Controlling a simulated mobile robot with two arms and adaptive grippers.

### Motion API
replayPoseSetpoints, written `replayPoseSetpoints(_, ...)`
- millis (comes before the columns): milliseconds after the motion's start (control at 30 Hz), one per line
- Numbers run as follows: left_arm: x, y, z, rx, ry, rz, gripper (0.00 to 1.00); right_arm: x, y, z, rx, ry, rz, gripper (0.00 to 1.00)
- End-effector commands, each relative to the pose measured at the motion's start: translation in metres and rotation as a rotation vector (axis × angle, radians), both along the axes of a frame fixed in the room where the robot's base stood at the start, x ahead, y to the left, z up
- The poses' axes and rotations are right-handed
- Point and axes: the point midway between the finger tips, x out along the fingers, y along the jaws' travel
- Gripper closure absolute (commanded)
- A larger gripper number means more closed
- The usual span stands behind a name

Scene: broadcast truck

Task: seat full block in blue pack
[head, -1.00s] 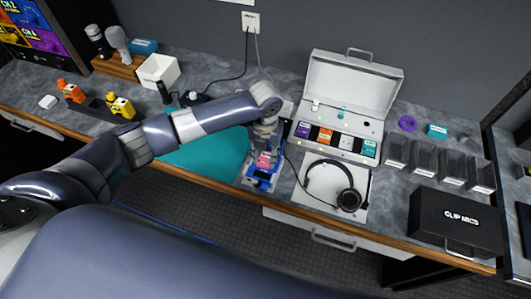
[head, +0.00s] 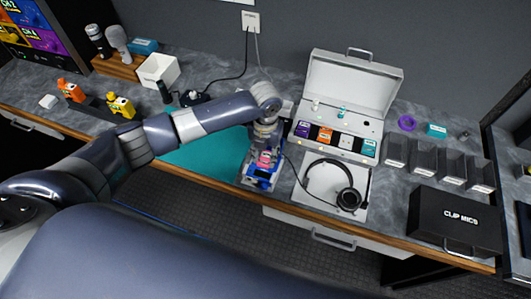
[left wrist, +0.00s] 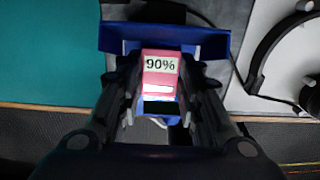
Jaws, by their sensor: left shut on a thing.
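The full block is pink with a white "90%" label; in the left wrist view the block (left wrist: 160,72) sits between my left gripper's fingers (left wrist: 160,98). The blue pack (left wrist: 215,43) is around and under the block, with its blue walls showing beyond it. In the head view my left gripper (head: 264,162) points down over the blue pack (head: 262,180) near the counter's front edge, and a bit of the pink block shows there. The left gripper is shut on the block. How deep the block sits in the pack is hidden by the fingers. My right gripper is not in view.
A teal mat (head: 205,158) lies left of the pack. A headset (head: 348,198) lies to the right on a white pad. Behind stands an open white case (head: 338,140) with coloured blocks. Grey holders (head: 425,160) and a black clip mics box (head: 455,220) stand farther right.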

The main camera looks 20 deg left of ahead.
Motion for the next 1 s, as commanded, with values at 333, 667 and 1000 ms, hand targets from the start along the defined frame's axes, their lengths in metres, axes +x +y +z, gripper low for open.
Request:
replayPoseSetpoints(333, 0.000, 0.000, -0.009, 0.000, 0.000, 0.000, 0.84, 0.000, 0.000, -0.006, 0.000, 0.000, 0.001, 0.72)
replayPoseSetpoints(667, 0.000, 0.000, -0.014, 0.000, 0.000, 0.000, 0.47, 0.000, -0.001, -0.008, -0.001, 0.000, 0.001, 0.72)
replayPoseSetpoints(1000, 0.001, 0.000, -0.013, -0.001, -0.002, 0.000, 0.44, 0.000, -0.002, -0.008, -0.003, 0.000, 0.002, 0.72)
